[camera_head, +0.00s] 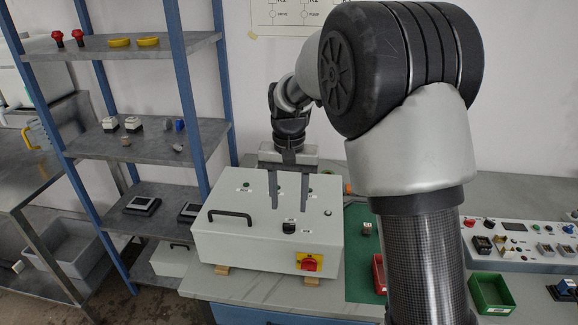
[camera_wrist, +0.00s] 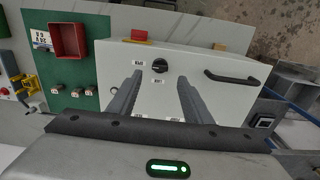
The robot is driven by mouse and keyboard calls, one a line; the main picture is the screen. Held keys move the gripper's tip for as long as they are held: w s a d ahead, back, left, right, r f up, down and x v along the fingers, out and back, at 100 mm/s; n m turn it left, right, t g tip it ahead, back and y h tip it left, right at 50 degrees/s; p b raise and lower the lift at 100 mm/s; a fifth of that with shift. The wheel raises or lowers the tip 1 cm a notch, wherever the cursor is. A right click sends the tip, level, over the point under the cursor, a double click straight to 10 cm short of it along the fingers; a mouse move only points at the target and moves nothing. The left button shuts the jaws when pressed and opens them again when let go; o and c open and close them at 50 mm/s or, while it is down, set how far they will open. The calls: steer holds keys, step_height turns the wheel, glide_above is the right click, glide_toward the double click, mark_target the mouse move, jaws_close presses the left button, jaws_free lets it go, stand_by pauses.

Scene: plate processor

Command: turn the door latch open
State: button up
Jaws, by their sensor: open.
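A pale grey cabinet (camera_head: 225,245) lies on the bench with its door facing up. The small black door latch (camera_head: 289,228) sits near the front of the door between small labels. It also shows in the wrist view (camera_wrist: 160,66). My gripper (camera_head: 289,208) is open and empty, its two long grey fingers pointing down over the door. In the wrist view its fingertips (camera_wrist: 160,77) lie to either side of the latch and slightly short of it. I cannot tell their exact height above the door; no contact with the latch shows.
A black bar handle (camera_head: 230,214) stands on the door left of the latch. A red-and-yellow switch (camera_head: 310,263) is on the cabinet's front. A green mat (camera_head: 360,235) and red bin (camera_head: 379,272) lie to the right. A shelf rack (camera_head: 130,130) stands left.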

step_height(320, 180, up, 11)
steer(key=shift+p, duration=0.3)
steer(key=shift+r, duration=0.1)
steer(key=s+d+r+n+t+p, duration=0.1)
steer(key=s+d+r, duration=0.25)
steer(key=s, duration=0.25)
steer(key=s+d+r+t+p, duration=0.1)
steer(key=s+d+r+t, duration=0.1)
steer(key=s+d+r, duration=0.3)
steer(key=s+d+f+n+t+p, duration=0.1)
steer(key=s+d+f+t, duration=0.1)
steer(key=s, duration=1.2)
steer(key=shift+s+f+t, duration=0.25)
steer(key=shift+f+t, duration=0.05)
steer(key=shift+f, duration=0.3)
